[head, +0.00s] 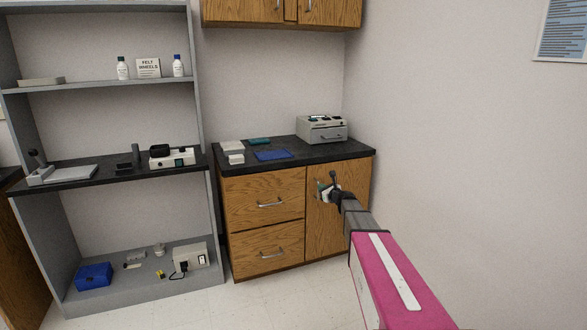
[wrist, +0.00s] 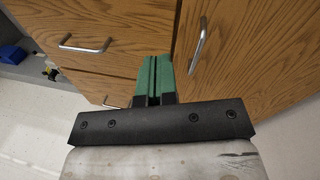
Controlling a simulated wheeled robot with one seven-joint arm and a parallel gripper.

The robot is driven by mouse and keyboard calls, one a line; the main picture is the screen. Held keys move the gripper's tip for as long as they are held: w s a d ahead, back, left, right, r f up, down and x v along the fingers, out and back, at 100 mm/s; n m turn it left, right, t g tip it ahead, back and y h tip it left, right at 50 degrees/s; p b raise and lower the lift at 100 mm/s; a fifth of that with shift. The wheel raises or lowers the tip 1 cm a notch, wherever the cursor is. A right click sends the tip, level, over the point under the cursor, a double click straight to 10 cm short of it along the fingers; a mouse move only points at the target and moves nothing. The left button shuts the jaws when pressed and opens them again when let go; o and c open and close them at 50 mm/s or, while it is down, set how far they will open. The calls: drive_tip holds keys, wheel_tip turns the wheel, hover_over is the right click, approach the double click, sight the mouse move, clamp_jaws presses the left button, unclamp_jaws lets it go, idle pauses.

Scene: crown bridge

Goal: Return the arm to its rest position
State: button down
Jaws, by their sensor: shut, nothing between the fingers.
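My arm, with a pink and white link, reaches from the lower right of the head view toward the wooden cabinet (head: 262,203). My gripper (head: 322,186) is in front of the cabinet's right door, below the black countertop. In the wrist view my gripper (wrist: 153,62) shows two green fingers side by side, shut with nothing between them. Behind it are the drawer fronts (wrist: 110,25) and the door with a vertical metal handle (wrist: 198,45). I cannot tell exactly how far the fingertips are from the wood.
A black countertop (head: 328,154) holds a grey box device (head: 322,129), a blue mat (head: 273,155) and white blocks. A grey shelf unit (head: 208,120) with bottles and instruments stands left. Pale floor (head: 210,308) is clear in front.

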drive_tip(key=s+a+f+n+g, duration=0.3)
drive_tip(key=s+n, duration=0.2)
drive_tip(key=s, duration=0.3)
drive_tip(key=s+a+f+n+g, duration=0.3)
drive_tip(key=s+n, duration=0.3)
drive_tip(key=s, duration=0.1)
drive_tip(key=s+a+f+n+g, duration=0.25)
drive_tip(key=s+n, duration=0.25)
drive_tip(key=s, duration=0.3)
drive_tip(key=s+d+f+n+g+h, duration=0.1)
drive_tip(key=s+d+n+g+h, duration=0.1)
drive_tip(key=s+n, duration=0.2)
drive_tip(key=s+d+f+n+g+h, duration=0.2)
drive_tip(key=s+n+h, duration=0.1)
drive_tip(key=s, duration=0.7)
drive_tip(key=s+d+f+n+g+h, duration=0.2)
drive_tip(key=s+n+h, duration=0.1)
drive_tip(key=s, duration=0.5)
drive_tip(key=shift+d+n+g, duration=0.2)
drive_tip(key=shift+n+g, duration=0.15)
drive_tip(key=shift+n, duration=0.55)
